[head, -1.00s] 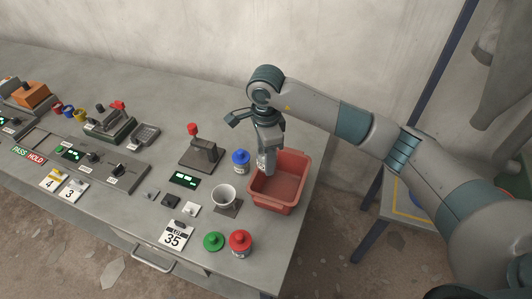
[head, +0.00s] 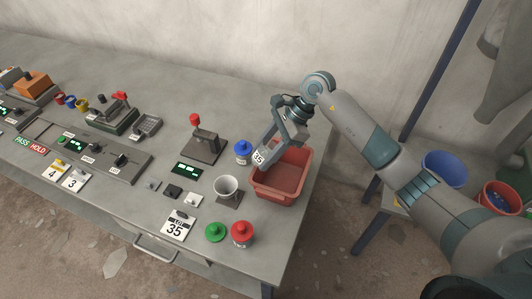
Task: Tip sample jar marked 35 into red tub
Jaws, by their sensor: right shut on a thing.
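My right gripper (head: 264,149) is shut on the sample jar (head: 258,157), whose pale label reads 35. The gripper slants down to the left, and the jar looks tilted with it. The jar is at the back left rim of the red tub (head: 262,193); whether it touches the rim, and where its mouth points, I cannot tell. The tub stands at the table's right end, and the part of its floor that shows looks bare. My left gripper is not in view.
A blue-capped jar (head: 243,148) stands close left of the held jar. Blue (head: 445,168) and red (head: 500,197) buckets stand off the table at right.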

